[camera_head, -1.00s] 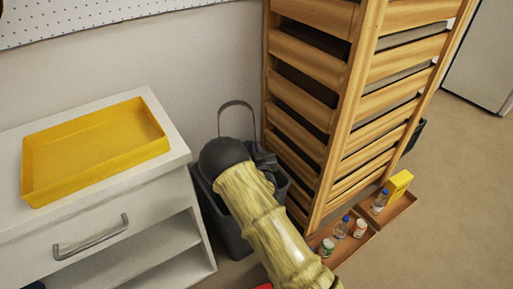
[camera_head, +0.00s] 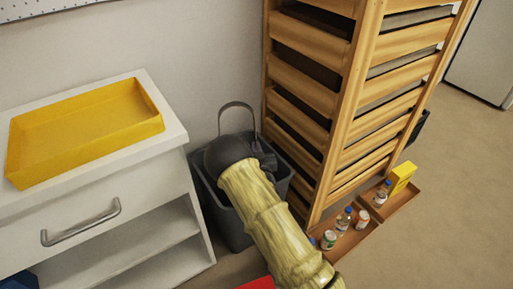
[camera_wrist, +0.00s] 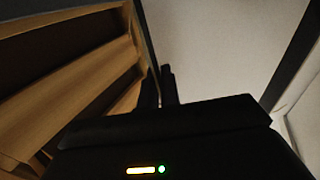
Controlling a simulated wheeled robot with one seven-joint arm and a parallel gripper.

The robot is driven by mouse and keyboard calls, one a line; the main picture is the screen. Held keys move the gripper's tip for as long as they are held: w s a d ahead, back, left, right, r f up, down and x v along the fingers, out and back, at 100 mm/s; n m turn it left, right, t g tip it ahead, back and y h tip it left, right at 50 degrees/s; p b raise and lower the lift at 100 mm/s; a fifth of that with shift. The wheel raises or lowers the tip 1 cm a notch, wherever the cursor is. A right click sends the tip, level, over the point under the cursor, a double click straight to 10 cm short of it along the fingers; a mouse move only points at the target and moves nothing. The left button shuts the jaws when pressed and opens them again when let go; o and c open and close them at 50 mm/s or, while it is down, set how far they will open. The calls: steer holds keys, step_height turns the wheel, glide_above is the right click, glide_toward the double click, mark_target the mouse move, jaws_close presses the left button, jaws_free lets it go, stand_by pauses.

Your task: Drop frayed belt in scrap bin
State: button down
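A dark grey bin (camera_head: 232,232) with a raised hoop handle stands on the floor between the white cabinet and the wooden rack. My arm reaches over it, and my black gripper (camera_head: 266,160) is at its opening, mostly hidden behind my wrist. In the wrist view, the dark fingers of my gripper (camera_wrist: 161,88) show close together, with the bin's dark edges and the rack around them. I cannot make out a frayed belt in either view. Whether anything is between the fingers is too dark to tell.
A slatted wooden rack (camera_head: 345,125) stands close on the right of the bin. A white cabinet (camera_head: 170,150) with a yellow tray (camera_head: 85,130) is on the left. Low brown trays (camera_head: 350,240) with small bottles lie at the rack's foot. Open floor (camera_head: 455,200) is at the right.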

steer(key=shift+f, duration=0.6)
steer(key=shift+r, duration=0.1)
steer(key=c, duration=1.5)
jaws_free()
steer(key=shift+c, duration=0.2)
steer(key=shift+d+r, duration=0.1)
steer(key=shift+s+r+g+p, duration=0.15)
steer(key=shift+r+g+p, duration=0.15)
steer(key=shift+p, duration=0.5)
steer(key=shift+s+d+r+g+h+p, duration=0.1)
steer(key=shift+s+r+g+h+p, duration=0.2)
steer(key=shift+g+p, duration=1)
steer(key=shift+s+r+g+p, duration=0.1)
steer(key=shift+s+g+p, duration=0.25)
steer(key=shift+p, duration=1.85)
steer(key=shift+s+p, duration=0.15)
steer(key=shift+p, duration=0.3)
steer(key=shift+f+g, duration=0.1)
steer(key=shift+g, duration=0.15)
steer(key=shift+s+r+g+p, duration=0.3)
steer(key=shift+r+g+p, duration=0.25)
steer(key=shift+p, duration=0.8)
